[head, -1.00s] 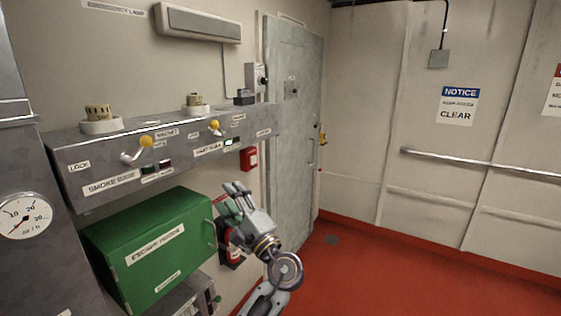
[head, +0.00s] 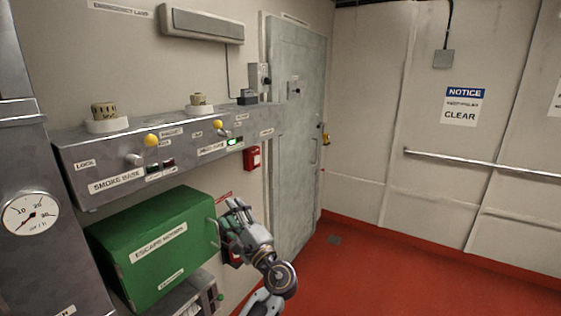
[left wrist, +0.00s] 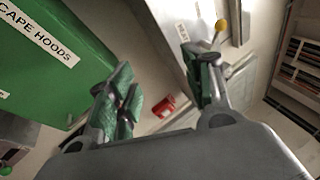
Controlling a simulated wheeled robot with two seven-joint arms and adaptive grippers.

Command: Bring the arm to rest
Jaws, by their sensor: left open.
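My left gripper (head: 232,212) is in the lower middle of the head view, just right of the green escape hoods box (head: 160,248). Its fingers point up and it is below the metal control panel (head: 75,165). In the left wrist view its two green-padded fingers (left wrist: 165,92) are spread apart with nothing between them. The green box also shows at the upper left of that view (left wrist: 45,85). My right gripper is in neither view.
The panel carries yellow-knobbed levers (head: 151,140). A small red box (head: 252,158) is on the wall behind. A grey door (head: 297,110) stands beyond my gripper. Red floor (head: 400,275) is clear to the right. A gauge (head: 30,217) is at far left.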

